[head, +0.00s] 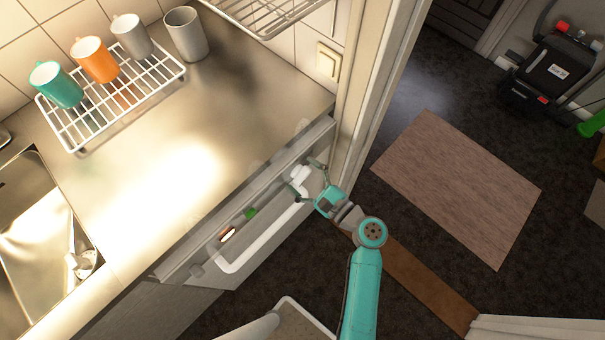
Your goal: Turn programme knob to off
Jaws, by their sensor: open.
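A white knob-like part (301,178) sits at the right end of the front panel under the steel worktop. It looks like the programme knob, but its markings and pointer are too small to read. My gripper (303,175) is open, with one finger on each side of this white part. I cannot tell whether the fingers touch it. My gripper hides part of the panel's right end.
The front panel (195,245) also carries a green part (250,213) and a brown-and-white part (228,234). A white handle (262,244) runs below. Mugs (95,60) stand on a wire rack (165,78).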

